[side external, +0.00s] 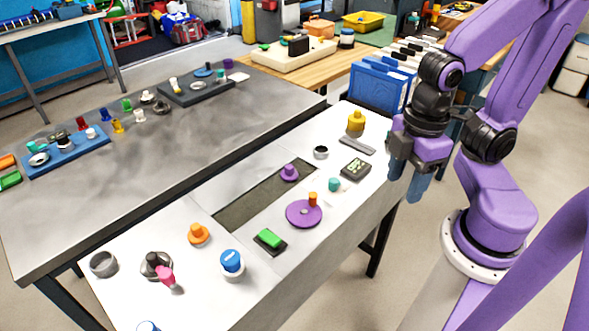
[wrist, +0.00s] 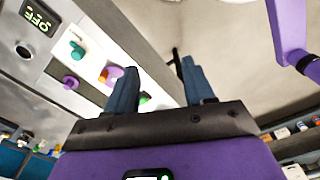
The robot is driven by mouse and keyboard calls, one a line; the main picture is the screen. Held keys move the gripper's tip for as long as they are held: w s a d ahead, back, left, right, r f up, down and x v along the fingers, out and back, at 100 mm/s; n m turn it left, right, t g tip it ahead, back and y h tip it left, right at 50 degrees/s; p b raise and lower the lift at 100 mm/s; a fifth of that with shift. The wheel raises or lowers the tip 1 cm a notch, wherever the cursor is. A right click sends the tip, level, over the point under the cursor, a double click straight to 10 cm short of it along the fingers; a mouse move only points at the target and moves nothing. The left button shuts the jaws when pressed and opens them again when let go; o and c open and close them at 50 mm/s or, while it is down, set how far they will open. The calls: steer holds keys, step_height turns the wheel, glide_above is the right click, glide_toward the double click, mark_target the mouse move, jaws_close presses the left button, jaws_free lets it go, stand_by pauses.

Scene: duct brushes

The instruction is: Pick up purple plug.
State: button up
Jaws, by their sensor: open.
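The purple plug (side external: 289,172) is a small knob with a round flange. It stands upright at the dark recessed strip (side external: 245,205) in the white worktop. In the wrist view the plug (wrist: 70,82) shows at the left, well outside the fingers. My gripper (side external: 407,180) has two blue fingers, apart with nothing between them. It hangs past the right edge of the worktop, away from the plug.
Near the plug are a purple disc (side external: 304,213) beside an orange peg (side external: 312,199), a teal knob (side external: 334,185), a grey ring (side external: 320,152) and a dark display box (side external: 356,169). A green button (side external: 269,239) and blue-topped knob (side external: 232,262) stand nearer the front.

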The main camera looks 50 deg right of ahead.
steer(key=w+a+m, duration=0.3)
steer(key=w+m, duration=0.4)
steer(key=w, duration=0.1)
steer(key=m, duration=2.3)
glide_above(289, 166)
steer(key=shift+m, duration=0.3)
step_height(289, 166, down, 12)
steer(key=shift+s+d+r, duration=0.1)
steer(key=shift+f, duration=2.95)
jaws_close()
